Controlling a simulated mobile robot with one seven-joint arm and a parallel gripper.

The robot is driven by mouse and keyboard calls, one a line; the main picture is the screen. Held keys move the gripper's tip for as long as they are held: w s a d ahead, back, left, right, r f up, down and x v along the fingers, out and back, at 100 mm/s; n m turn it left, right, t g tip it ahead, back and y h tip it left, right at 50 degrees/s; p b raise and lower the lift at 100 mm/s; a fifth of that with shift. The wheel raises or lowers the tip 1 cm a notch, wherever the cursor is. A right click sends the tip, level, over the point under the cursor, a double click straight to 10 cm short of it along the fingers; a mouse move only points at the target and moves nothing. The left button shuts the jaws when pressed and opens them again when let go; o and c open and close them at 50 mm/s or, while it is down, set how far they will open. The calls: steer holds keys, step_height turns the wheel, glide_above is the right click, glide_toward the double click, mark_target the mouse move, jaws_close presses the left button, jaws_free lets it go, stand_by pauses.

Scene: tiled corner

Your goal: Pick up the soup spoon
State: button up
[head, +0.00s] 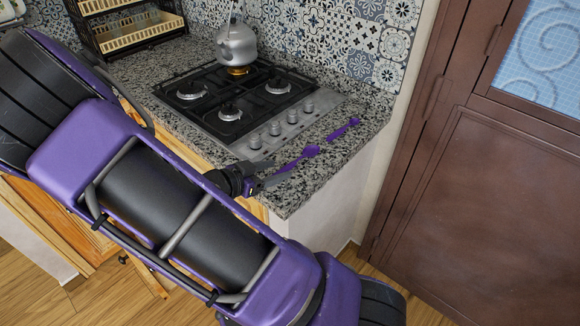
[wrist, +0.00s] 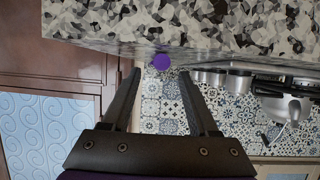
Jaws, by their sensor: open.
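Two purple utensil-like pieces lie on the granite counter, right of the stove in the head view. One purple piece (head: 299,157) is near the counter's front edge, and the other purple piece (head: 343,128) lies farther back. I cannot tell for certain which is the soup spoon. My gripper (head: 277,170) is at the counter's front edge, just short of the nearer piece. In the wrist view my gripper (wrist: 160,74) is open and empty. A rounded purple end (wrist: 161,62) shows between and just beyond its fingertips; the rest of that piece is hidden.
A gas stove (head: 240,100) with a front row of knobs and a kettle (head: 236,43) stands left of the purple pieces. The granite counter (head: 360,132) ends at the right. A brown door (head: 480,190) stands beyond it. A tiered rack (head: 130,30) is at the back left.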

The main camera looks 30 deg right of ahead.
mark_target(285, 167)
steer(key=x, duration=0.3)
steer(key=shift+d, duration=0.15)
steer(key=shift+c, duration=0.3)
jaws_close()
